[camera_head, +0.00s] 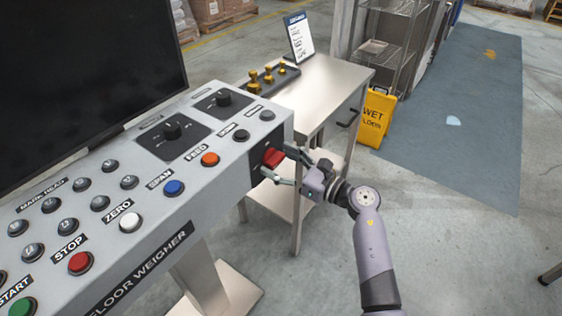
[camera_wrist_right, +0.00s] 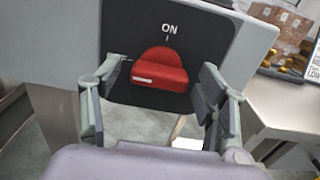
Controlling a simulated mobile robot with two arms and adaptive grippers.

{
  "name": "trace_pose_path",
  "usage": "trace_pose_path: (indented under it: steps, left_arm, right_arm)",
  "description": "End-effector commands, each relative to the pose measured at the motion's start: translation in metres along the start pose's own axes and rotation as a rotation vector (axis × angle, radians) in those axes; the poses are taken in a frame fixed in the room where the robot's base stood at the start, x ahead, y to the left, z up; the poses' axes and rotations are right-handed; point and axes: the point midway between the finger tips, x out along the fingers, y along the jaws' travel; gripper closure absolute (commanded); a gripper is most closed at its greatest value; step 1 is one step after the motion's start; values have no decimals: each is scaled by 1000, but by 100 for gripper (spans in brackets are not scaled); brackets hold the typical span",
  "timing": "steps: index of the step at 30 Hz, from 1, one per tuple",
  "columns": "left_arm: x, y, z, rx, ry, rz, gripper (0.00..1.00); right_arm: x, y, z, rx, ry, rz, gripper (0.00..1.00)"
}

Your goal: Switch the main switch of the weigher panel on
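The weigher panel (camera_head: 150,215) is a light grey sloped console on the left, marked FLOOR WEIGHER. Its main switch (camera_head: 272,157) is a red rotary knob on a black plate at the console's right end. In the right wrist view the red knob (camera_wrist_right: 165,72) sits below the word ON, its bar lying crosswise with the white mark at the left end, not toward ON. My right gripper (camera_head: 280,162) is open, its fingers on either side of the knob; in the wrist view gaps show between both fingers and the knob. My left gripper is not in view.
A steel table (camera_head: 315,92) with brass weights (camera_head: 268,76) and a sign stands behind the panel's right end. Push buttons, including an orange one (camera_head: 210,159), line the panel top. Open floor lies to the right.

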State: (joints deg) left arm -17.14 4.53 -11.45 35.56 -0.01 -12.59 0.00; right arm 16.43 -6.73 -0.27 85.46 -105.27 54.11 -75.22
Motion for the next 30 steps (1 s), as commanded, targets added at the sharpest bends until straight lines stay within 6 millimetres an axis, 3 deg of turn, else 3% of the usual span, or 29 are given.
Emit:
trace_pose_path:
  steps: [20,30]
  left_arm:
    - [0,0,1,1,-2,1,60]
    - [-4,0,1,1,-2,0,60]
  right_arm:
    - [0,0,0,0,1,1,80]
    - [-1,0,0,49,4,2,80]
